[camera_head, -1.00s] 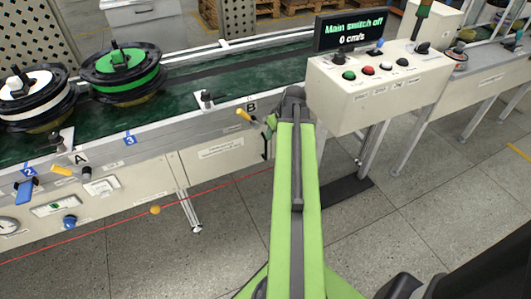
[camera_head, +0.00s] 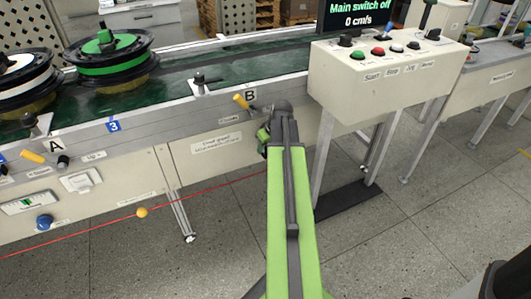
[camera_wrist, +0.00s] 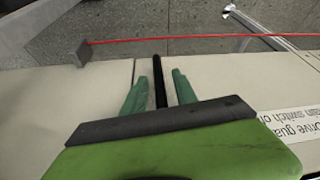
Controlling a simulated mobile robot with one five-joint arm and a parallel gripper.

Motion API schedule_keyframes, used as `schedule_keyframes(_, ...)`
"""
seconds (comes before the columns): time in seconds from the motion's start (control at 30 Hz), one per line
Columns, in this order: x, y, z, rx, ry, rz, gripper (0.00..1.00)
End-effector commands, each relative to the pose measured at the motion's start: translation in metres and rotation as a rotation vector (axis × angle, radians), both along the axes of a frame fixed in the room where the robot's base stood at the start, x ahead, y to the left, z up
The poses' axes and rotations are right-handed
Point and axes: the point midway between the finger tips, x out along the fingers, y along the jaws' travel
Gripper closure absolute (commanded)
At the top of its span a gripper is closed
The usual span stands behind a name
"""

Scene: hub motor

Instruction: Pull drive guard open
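The drive guard (camera_head: 218,142) is a pale panel on the conveyor's side below the letter B, with a printed label; it looks shut. In the wrist view the drive guard (camera_wrist: 225,88) fills much of the picture, its label partly cut off at the lower right. A dark upright bar (camera_wrist: 159,82), perhaps its handle, stands out against the panel. My gripper (camera_wrist: 157,82) is open, with one green finger on each side of the bar and a gap visible beside it. In the head view my gripper (camera_head: 263,137) is at the panel's right part, mostly hidden by my arm.
A control box (camera_head: 385,80) with several buttons stands to the right on metal legs. Its display (camera_head: 357,15) reads "Main switch off, 0 cm/s". A red cord (camera_head: 100,223) runs low along the conveyor front. A yellow lever (camera_head: 241,101) sits above the panel.

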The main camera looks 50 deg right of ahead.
Motion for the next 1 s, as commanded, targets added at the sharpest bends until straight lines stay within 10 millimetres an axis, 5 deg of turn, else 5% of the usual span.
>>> schedule_keyframes(0.13, -0.0003, -0.0001, 0.0016, 0.000, 0.000, 0.000, 0.66)
schedule_keyframes(0.4, -0.0006, -0.0002, 0.0015, 0.000, 0.000, -0.001, 1.00)
schedule_keyframes(1.0, -0.0009, -0.0004, 0.0014, 0.000, 0.000, -0.001, 1.00)
